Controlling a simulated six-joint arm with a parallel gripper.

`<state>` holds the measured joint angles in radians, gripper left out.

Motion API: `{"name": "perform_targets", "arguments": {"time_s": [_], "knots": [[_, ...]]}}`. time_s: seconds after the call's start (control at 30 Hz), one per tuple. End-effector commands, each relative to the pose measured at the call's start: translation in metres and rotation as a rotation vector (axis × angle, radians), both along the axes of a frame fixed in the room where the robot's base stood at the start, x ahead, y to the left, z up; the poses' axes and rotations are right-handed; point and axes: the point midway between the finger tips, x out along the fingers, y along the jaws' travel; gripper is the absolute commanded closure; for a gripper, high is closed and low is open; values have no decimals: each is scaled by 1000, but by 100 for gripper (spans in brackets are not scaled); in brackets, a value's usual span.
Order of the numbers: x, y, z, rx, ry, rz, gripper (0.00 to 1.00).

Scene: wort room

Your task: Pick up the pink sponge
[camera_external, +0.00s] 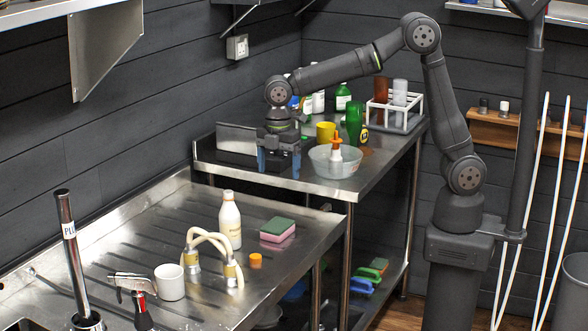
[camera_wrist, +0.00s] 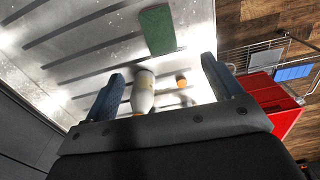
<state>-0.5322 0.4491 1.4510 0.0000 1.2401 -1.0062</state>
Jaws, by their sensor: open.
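The pink sponge (camera_external: 276,238) has a green scouring top and lies flat on the steel drainboard, near its right edge. In the wrist view only its green top (camera_wrist: 157,30) shows, ahead of the fingertips. My gripper (camera_external: 280,162) is open and empty, fingers pointing down. It is behind and above the sponge, around the front edge of the rear steel table. In the wrist view my gripper (camera_wrist: 162,68) has its two blue-grey fingers spread wide apart, with the white bottle (camera_wrist: 143,92) seen between them. Nothing touches the sponge.
A white bottle (camera_external: 230,221) stands just left of the sponge. An orange cap (camera_external: 255,261), a pale looped hose (camera_external: 211,242) and a white mug (camera_external: 170,282) are nearer the front. A glass bowl (camera_external: 334,163) stands right of my gripper on the rear table (camera_external: 352,184).

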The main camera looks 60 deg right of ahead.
Motion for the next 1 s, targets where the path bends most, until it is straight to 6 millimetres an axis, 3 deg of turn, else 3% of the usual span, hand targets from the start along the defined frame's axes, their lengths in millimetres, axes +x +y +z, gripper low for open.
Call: {"name": "perform_targets", "arguments": {"time_s": [0.4,0.73,1.0], "knots": [[-1,0,-89,-3,4,1,15],[0,1,-117,-2,3,1,15],[3,4,-155,-1,3,1,15]]}}
